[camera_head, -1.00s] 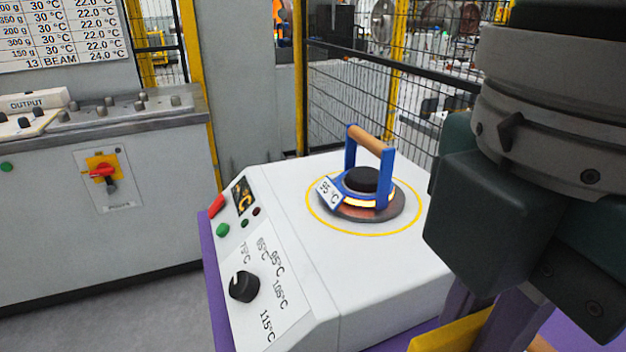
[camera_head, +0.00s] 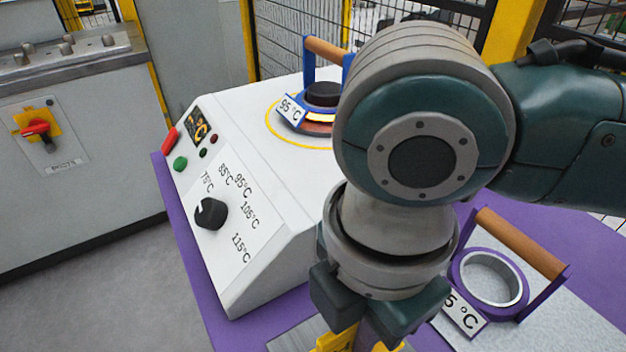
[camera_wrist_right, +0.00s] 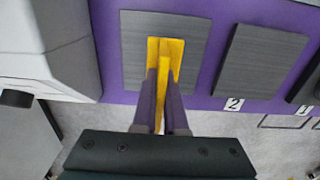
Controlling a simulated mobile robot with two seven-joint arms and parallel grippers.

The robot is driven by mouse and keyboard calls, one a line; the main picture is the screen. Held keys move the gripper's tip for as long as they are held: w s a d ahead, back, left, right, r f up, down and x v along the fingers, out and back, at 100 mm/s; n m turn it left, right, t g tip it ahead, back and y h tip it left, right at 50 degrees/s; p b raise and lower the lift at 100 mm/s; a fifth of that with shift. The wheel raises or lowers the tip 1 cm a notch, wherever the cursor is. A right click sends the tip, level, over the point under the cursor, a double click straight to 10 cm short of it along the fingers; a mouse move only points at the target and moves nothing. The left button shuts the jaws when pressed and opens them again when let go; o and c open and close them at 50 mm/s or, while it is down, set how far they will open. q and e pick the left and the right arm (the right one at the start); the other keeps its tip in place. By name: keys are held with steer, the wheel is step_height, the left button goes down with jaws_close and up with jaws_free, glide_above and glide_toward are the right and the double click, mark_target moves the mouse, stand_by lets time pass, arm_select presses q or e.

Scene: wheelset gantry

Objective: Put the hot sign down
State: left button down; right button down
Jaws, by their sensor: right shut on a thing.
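The yellow hot sign (camera_wrist_right: 165,58) is between the fingers of my right gripper (camera_wrist_right: 162,108) in the right wrist view, and the gripper is shut on it. The sign is over a grey plate (camera_wrist_right: 132,40) on the purple table; I cannot tell whether it touches the plate. In the head view only part of the sign (camera_head: 334,341) shows below my right gripper (camera_head: 378,325), at the bottom edge. The sign's face is not readable. My left gripper is not in view.
A white heater (camera_head: 270,180) with a knob carries a blue holder (camera_head: 309,75) marked 95 °C. A purple holder (camera_head: 518,310) with a wooden handle stands at the right. In the wrist view another grey plate (camera_wrist_right: 262,60) lies near a "2" label (camera_wrist_right: 233,104).

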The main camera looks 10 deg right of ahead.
steer(key=shift+f+b, duration=0.4)
steer(key=shift+f, duration=1.6)
steer(key=shift+f, duration=0.2)
steer(key=c, duration=1)
jaws_free()
steer(key=shift+r, duration=0.1)
